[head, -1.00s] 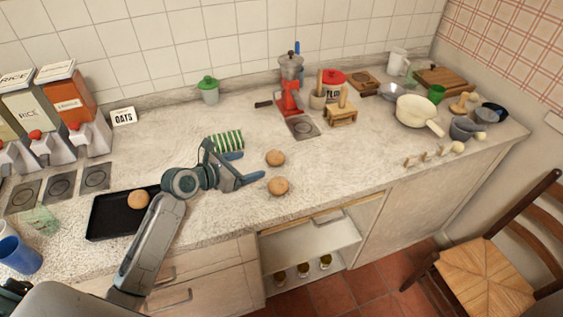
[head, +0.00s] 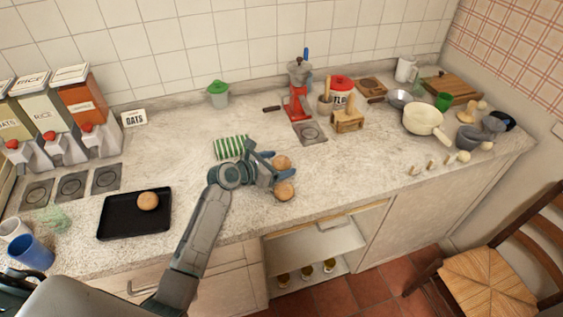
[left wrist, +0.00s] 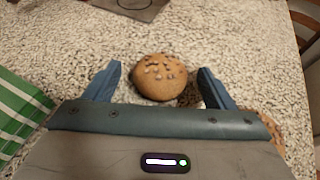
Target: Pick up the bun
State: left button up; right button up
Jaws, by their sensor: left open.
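A round brown bun (head: 282,163) lies on the counter, at the far side of a pair. A second bun (head: 284,191) lies just nearer the counter's front edge, outside the fingers. My left gripper (head: 277,165) is open, low over the counter, with its blue fingers on either side of the far bun. In the left wrist view, this speckled bun (left wrist: 160,77) sits between the fingertips, with a gap visible on both sides. The second bun (left wrist: 273,126) is mostly hidden behind the gripper at the right. A third bun (head: 148,201) lies on a black tray (head: 117,226). My right gripper is not in view.
A green-striped cloth (head: 231,147) lies just left of the gripper. Several small pegs stand near the right front edge. The counter between is clear.

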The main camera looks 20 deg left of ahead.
pick_arm(q)
jog(key=c, duration=1.1)
jog(key=shift+r, duration=0.1)
